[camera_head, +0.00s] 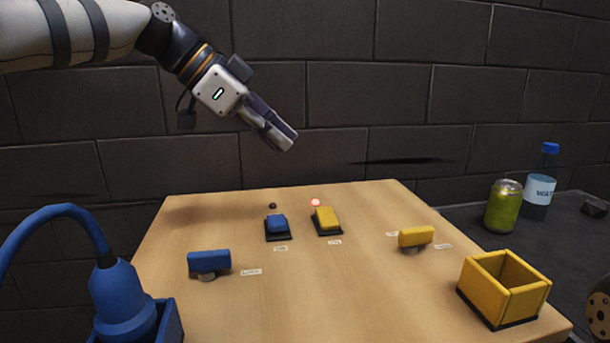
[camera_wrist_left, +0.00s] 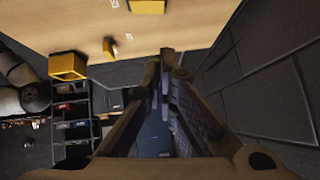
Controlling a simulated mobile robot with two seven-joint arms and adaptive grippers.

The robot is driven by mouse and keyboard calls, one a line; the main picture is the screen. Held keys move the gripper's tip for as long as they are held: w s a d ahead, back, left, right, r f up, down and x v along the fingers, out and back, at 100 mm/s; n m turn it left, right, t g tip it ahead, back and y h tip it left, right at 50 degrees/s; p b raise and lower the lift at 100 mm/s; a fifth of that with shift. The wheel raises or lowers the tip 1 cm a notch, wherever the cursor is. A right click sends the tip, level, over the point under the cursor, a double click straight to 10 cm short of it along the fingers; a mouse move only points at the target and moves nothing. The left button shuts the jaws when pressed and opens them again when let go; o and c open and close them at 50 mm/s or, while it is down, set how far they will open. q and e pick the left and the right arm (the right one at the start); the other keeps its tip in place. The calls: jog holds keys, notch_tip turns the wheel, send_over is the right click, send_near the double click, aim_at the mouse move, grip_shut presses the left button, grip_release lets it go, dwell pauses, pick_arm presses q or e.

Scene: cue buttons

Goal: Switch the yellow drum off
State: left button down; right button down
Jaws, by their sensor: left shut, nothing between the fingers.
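My left gripper (camera_head: 285,140) is shut and empty, raised above the far edge of the table, apart from everything; its fingers also show in the left wrist view (camera_wrist_left: 167,60). A yellow rocker switch (camera_head: 327,218) on a dark base stands at the far middle, with a glowing red-white lamp (camera_head: 315,202) behind it. A yellow bar-shaped knob (camera_head: 416,236) on a grey post stands to its right, between small labels. An open yellow box (camera_head: 482,286) stands at the front right. I cannot tell which yellow thing is the drum. My right gripper is out of view.
A blue rocker switch (camera_head: 277,222) with an unlit lamp (camera_head: 272,206) stands left of the yellow one. A blue knob (camera_head: 209,261) and a blue hose-like device (camera_head: 121,295) are at left. A can (camera_head: 503,207) and bottle (camera_head: 540,186) stand right. The table's middle is bare.

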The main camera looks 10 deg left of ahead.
aim_at(317, 210)
pick_arm(q)
jog(key=shift+w, duration=0.1)
